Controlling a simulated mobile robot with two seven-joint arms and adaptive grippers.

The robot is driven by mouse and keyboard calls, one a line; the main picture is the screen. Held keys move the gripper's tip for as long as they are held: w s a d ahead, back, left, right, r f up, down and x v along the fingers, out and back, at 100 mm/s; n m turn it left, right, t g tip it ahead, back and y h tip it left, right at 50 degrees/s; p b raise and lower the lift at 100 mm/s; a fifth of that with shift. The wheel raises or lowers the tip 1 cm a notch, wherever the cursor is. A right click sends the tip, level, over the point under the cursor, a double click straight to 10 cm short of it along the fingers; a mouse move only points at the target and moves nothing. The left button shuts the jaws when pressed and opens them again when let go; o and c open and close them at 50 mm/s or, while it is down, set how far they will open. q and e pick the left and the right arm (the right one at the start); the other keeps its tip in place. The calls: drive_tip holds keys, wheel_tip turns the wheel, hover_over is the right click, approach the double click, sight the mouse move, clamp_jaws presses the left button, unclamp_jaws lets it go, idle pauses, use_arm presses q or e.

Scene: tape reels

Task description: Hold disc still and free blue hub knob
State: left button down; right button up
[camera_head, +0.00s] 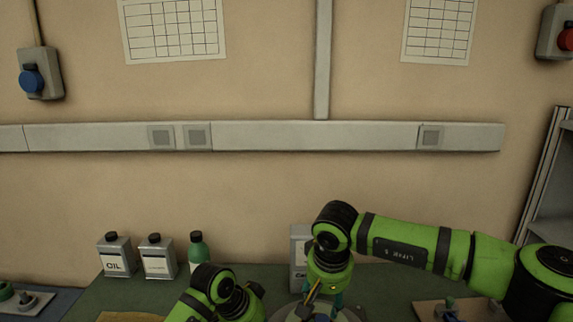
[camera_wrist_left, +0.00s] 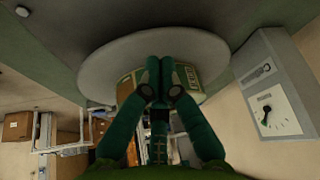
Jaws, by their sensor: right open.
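A pale grey disc (camera_head: 352,314) shows partly at the bottom edge of the head view, on the green bench. In the left wrist view a wide grey disc (camera_wrist_left: 105,68) spans the upper middle. My right gripper (camera_head: 322,304) points down over the disc, open. My left gripper (camera_wrist_left: 161,62) has its green fingers close together in front of the disc; whether they pinch its rim is unclear. In the head view my left arm comes in low, its fingers not clear. I cannot make out the blue hub knob; the grippers and frame edge hide the disc's middle.
Two grey cans (camera_head: 115,257) (camera_head: 158,257) and a green bottle (camera_head: 198,252) stand at the bench's back left. A grey box (camera_head: 298,248) stands behind my right gripper; a dial box (camera_wrist_left: 275,100) shows in the left wrist view. A board with parts (camera_head: 425,308) lies right.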

use_arm(q)
drive_tip(key=shift+f, duration=0.85)
idle(0.4)
drive_tip(key=shift+s+f, duration=0.2)
drive_tip(key=shift+f, duration=0.1)
use_arm(e)
drive_tip(key=shift+s, duration=0.1)
idle(0.6)
